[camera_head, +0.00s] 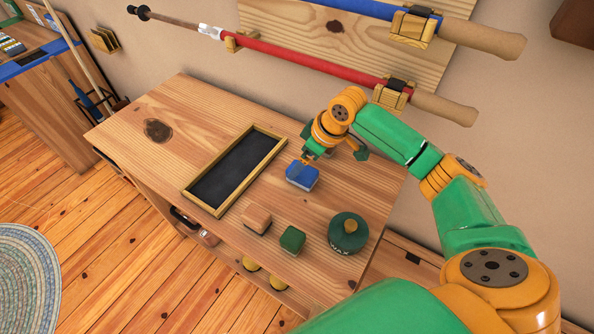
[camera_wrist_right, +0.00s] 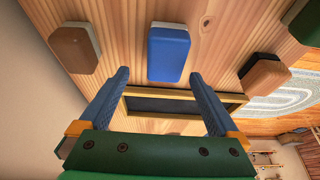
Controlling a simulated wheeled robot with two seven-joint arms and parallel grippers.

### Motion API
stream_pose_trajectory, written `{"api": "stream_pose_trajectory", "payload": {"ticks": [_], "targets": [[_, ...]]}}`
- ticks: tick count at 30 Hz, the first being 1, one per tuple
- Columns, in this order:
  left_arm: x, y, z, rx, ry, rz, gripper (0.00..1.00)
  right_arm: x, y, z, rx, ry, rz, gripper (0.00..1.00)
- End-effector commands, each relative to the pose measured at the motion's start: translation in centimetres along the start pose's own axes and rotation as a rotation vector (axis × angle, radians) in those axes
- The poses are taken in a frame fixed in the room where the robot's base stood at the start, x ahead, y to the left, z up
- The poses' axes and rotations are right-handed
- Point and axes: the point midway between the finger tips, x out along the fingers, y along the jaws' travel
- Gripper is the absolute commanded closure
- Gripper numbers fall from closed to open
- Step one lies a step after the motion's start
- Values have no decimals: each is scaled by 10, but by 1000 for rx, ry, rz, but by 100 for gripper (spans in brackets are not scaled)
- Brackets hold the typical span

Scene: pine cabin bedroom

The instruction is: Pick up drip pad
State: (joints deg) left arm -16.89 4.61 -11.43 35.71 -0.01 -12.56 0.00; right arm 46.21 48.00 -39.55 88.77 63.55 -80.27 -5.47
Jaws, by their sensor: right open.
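A blue block with a paler underside (camera_head: 302,176) lies on the wooden bench top; it also shows in the right wrist view (camera_wrist_right: 168,53). A shallow wooden-framed tray with a dark inside (camera_head: 240,167) lies to its left; its frame also shows between my fingers in the right wrist view (camera_wrist_right: 190,94). No label tells which thing is the drip pad. My right gripper (camera_head: 335,152) is open and empty above the bench, just behind and right of the blue block. In the wrist view its fingers (camera_wrist_right: 160,92) are apart, with nothing between them. My left gripper is not in view.
A tan block (camera_head: 257,218), a green block (camera_head: 292,239) and a round green WAX pot (camera_head: 348,233) stand near the front. Racked poles (camera_head: 300,57) hang above. The bench's left end is clear.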

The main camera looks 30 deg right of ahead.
Motion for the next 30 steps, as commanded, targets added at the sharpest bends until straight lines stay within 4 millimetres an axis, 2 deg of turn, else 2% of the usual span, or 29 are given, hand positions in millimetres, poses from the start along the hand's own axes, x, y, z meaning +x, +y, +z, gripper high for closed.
{"api": "stream_pose_trajectory", "payload": {"ticks": [3,6,13,14,24,30], "targets": [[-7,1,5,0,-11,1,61,21,-3,9,1,-5,-2,3],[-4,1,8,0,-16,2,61,37,-2,8,0,-1,0,3],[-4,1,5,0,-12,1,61,42,-2,8,-2,0,1,3],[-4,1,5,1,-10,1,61,42,-2,8,-2,0,1,5],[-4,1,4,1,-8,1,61,41,-2,8,-2,0,1,96],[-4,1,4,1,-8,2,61,41,-2,7,-2,0,1,96]]}}
